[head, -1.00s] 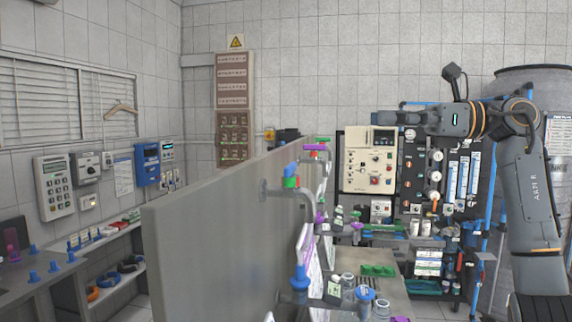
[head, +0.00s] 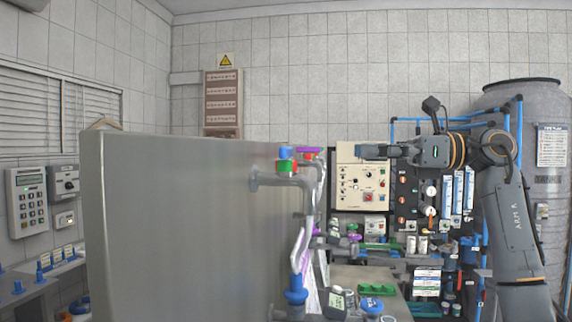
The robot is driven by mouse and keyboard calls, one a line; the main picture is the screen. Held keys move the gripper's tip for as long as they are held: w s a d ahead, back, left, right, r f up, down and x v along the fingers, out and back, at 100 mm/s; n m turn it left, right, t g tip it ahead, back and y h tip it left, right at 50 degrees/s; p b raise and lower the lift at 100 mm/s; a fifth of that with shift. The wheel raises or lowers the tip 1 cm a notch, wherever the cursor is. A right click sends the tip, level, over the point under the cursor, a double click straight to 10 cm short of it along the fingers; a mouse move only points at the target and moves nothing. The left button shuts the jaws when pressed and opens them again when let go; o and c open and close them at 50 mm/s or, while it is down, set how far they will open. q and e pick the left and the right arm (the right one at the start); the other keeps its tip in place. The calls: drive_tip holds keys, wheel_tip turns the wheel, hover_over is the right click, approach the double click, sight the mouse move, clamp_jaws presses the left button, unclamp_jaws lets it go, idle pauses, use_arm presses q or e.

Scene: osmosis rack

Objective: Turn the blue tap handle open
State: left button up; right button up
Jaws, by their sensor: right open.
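A grey tap with a blue handle (head: 286,153) on top sticks out from the right side of the grey partition. A red and green collar sits under the handle. My right gripper (head: 372,151) is open and empty, with its fingers pointing left. In the picture it is to the right of the handle, apart from it. Its depth relative to the tap is hard to tell. A second tap with a purple handle (head: 309,150) stands just behind the first. Lower down there is a blue fitting (head: 296,290). My left gripper is not in view.
The tall partition (head: 180,220) fills the left middle. A cream control panel (head: 362,178) and the osmosis rack's blue pipes stand behind my right arm, with a large grey tank (head: 520,110) at the right. Bottles and a green tray (head: 377,289) crowd the bench below.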

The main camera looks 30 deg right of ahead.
sight(290, 150)
drive_tip(key=p+x, duration=0.2)
drive_tip(key=x, duration=0.4)
drive_tip(key=p+x, duration=0.1)
drive_tip(key=x, duration=0.5)
drive_tip(key=shift+w+a+r+p, duration=0.15)
drive_tip(key=shift+a+r+p, duration=0.05)
drive_tip(key=shift+a+p, duration=0.2)
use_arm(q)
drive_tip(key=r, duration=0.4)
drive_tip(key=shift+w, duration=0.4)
use_arm(e)
drive_tip(key=shift+w+a+f, duration=0.1)
drive_tip(key=shift+w+a, duration=0.15)
drive_tip(key=shift+a, duration=0.05)
drive_tip(key=shift+c, duration=0.2)
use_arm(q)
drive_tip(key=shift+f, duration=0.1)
use_arm(e)
drive_tip(key=c, duration=1)
